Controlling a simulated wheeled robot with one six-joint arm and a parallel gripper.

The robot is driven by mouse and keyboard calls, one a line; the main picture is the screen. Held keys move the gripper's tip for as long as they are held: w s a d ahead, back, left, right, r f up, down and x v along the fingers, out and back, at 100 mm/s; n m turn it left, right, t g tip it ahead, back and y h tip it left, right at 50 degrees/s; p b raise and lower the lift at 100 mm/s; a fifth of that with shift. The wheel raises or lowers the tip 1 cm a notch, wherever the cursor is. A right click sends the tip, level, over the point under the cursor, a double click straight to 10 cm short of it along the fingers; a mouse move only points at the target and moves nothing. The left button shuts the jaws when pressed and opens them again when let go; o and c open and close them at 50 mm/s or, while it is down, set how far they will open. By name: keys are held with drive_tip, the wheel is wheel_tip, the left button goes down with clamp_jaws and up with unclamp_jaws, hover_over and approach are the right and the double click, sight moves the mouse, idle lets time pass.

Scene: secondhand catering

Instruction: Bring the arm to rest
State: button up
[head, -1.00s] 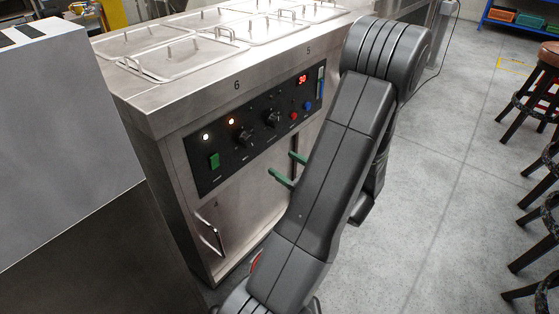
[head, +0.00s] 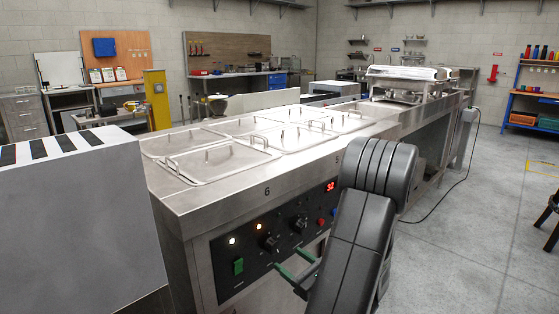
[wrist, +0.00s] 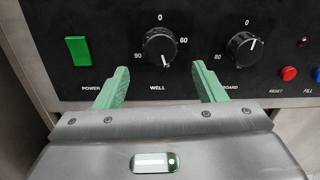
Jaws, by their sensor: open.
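My gripper (wrist: 158,90) has two green fingers, spread apart with nothing between them. In the wrist view they point at the black control panel (wrist: 100,20), with the WELL knob (wrist: 160,46) in the gap beyond the tips. The BOARD knob (wrist: 244,48) is to the right and the green POWER switch (wrist: 78,50) to the left. In the head view my gripper (head: 296,268) is in front of the panel, below its knobs; my dark arm hides part of the panel's right side. I cannot tell whether the fingertips touch the panel.
The steel counter (head: 185,200) has several lidded wells on top and a chafing dish (head: 408,82) at its far end. A grey box-like block (head: 80,220) stands close at left. Open floor (head: 450,255) lies to the right, with a cable on it.

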sight(278, 248)
drive_tip(key=shift+x, duration=3.1)
drive_tip(key=shift+s, duration=0.1)
drive_tip(key=v, duration=1.4)
drive_tip(key=x, duration=1.4)
drive_tip(key=shift+a, duration=0.2)
drive_tip(key=shift+d+f+n+b, duration=0.15)
drive_tip(key=shift+f+n+b, duration=0.15)
drive_tip(key=shift+n+b, duration=0.5)
drive_tip(key=n+b, duration=0.3)
drive_tip(key=shift+d+n+b, duration=0.15)
drive_tip(key=shift+n+b, duration=0.15)
drive_tip(key=n+b, duration=0.1)
drive_tip(key=n, duration=0.1)
drive_tip(key=n+b, duration=0.2)
drive_tip(key=shift+w+r+y, duration=0.1)
drive_tip(key=shift+w+y, duration=0.1)
drive_tip(key=shift+y, duration=0.1)
drive_tip(key=n+b, duration=0.1)
drive_tip(key=n, duration=0.1)
drive_tip(key=n+b, duration=0.2)
drive_tip(key=n, duration=0.1)
drive_tip(key=shift+d+r+n+g+y, duration=0.1)
drive_tip(key=shift+r+n+g+y, duration=0.05)
drive_tip(key=shift+n+g+y, duration=0.15)
drive_tip(key=n, duration=0.1)
drive_tip(key=n+b, duration=0.1)
drive_tip(key=n, duration=0.3)
drive_tip(key=shift+r+b, duration=0.25)
drive_tip(key=shift+b, duration=0.05)
